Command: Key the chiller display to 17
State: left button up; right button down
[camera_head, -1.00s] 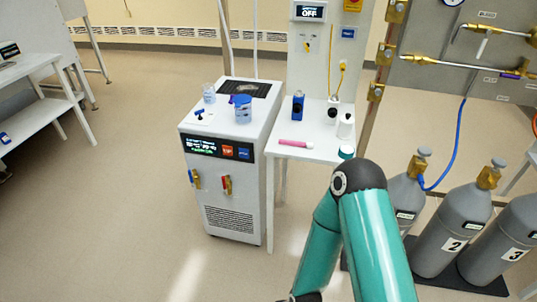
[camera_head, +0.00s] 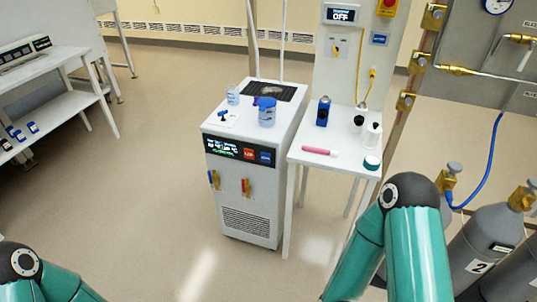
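The chiller (camera_head: 250,200) is a white floor cabinet in the middle of the camera_head view. Its front has a black panel with a lit display (camera_head: 222,148), whose digits are too small to read. An orange-red button (camera_head: 249,154) and a blue button (camera_head: 266,157) sit to the right of the display. My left arm shows at the bottom left corner and my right arm at the bottom right. Both grippers are outside the picture. Neither arm touches the chiller.
A white side table (camera_head: 335,158) right of the chiller holds a blue bottle (camera_head: 323,111), a pink item (camera_head: 319,151) and white bottles. Grey gas cylinders (camera_head: 483,245) stand at the right. A white bench (camera_head: 60,92) is at the left. The floor before the chiller is clear.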

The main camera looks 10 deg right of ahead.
aim_at(265, 157)
jog(key=i, duration=0.9)
jog(key=u, duration=0.05)
